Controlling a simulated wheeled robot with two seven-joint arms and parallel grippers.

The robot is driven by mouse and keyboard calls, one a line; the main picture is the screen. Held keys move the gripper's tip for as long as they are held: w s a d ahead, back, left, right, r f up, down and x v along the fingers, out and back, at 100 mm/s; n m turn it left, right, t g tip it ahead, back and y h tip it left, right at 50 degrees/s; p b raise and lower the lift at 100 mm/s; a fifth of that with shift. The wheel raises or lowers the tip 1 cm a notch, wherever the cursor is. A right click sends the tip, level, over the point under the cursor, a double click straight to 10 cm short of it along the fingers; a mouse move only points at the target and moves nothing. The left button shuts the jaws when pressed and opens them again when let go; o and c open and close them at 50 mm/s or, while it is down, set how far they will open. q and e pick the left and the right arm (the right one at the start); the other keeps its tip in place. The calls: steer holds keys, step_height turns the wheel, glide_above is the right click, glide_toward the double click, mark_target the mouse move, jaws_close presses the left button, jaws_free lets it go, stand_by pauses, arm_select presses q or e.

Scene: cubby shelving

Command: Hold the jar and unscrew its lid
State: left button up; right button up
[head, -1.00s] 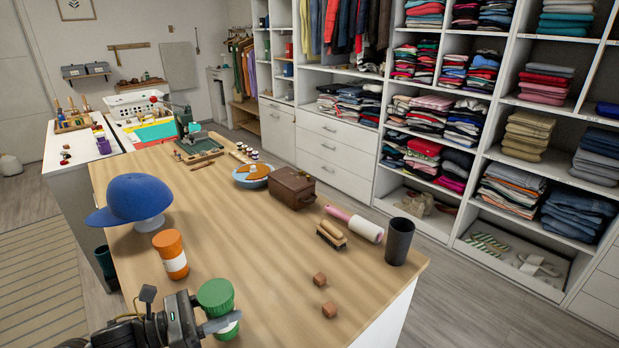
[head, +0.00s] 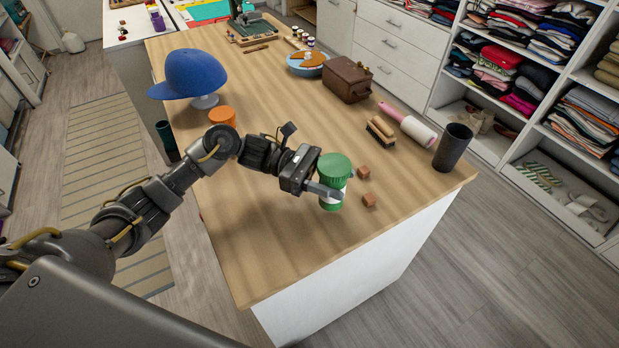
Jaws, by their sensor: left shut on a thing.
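A jar with a green ribbed lid (head: 333,166) and a green and white body (head: 331,202) is upright near the front right part of the wooden table. My left gripper (head: 326,191) reaches it from the left and is shut on its body, below the lid. The lid sits on the jar. I cannot tell whether the jar's base touches the table. My right gripper is out of view.
Two small brown cubes (head: 369,200) lie just right of the jar. A dark cup (head: 453,148), brush (head: 380,130), lint roller (head: 408,124), brown box (head: 347,80), orange jar (head: 222,115) and blue cap (head: 193,73) stand farther off. The table (head: 270,250) is clear in front.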

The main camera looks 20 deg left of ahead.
arm_select(q)
steer(key=w+d+m+g+y, duration=0.1)
steer(key=d+m+g, duration=0.3)
steer(key=d+g, duration=0.2)
steer(key=shift+w+d+r+y, duration=0.25)
steer(key=shift+d+r+y, duration=0.05)
steer(key=shift+r+y, duration=0.1)
